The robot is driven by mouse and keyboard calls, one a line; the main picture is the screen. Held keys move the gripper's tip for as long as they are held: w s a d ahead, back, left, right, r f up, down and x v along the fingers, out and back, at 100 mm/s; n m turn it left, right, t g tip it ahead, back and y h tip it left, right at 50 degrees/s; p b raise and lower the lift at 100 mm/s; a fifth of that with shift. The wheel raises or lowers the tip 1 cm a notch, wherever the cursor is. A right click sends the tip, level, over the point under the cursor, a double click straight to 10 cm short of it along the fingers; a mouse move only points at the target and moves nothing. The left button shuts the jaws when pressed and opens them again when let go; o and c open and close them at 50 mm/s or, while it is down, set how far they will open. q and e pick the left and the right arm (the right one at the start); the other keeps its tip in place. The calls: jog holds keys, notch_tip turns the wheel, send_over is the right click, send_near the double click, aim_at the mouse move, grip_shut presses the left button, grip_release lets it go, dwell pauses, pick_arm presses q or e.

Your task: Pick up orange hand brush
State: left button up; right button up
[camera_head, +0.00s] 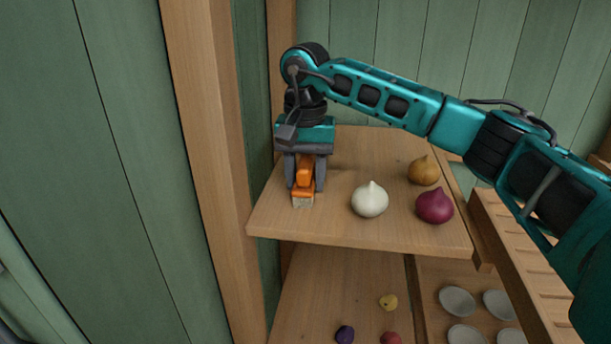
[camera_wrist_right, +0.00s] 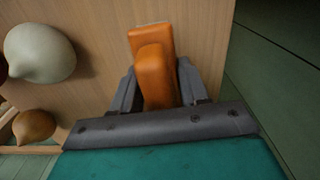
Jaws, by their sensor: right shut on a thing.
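The orange hand brush (camera_head: 304,178) is at the left end of the upper wooden shelf, with its pale bristles showing at its near end. My right gripper (camera_head: 305,186) comes down over it from above and is shut on it, one grey finger on each side. In the right wrist view the orange brush (camera_wrist_right: 155,75) lies between the fingers of the gripper (camera_wrist_right: 157,88). I cannot tell whether the brush is touching the shelf or just above it. My left gripper is not in view.
On the upper shelf (camera_head: 340,226), right of the brush, stand a white bulb (camera_head: 370,199), a purple bulb (camera_head: 435,206) and a tan bulb (camera_head: 423,171). A wooden post (camera_head: 210,150) rises close on the left. Small round items and grey dishes (camera_head: 457,301) are lower down.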

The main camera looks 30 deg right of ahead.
aim_at(305, 158)
jog(key=shift+r, duration=0.45)
notch_tip(305, 158, up, 9)
jog(key=shift+r, duration=0.2)
notch_tip(305, 158, up, 10)
jog(key=p, duration=0.3)
jog(key=shift+f, duration=0.15)
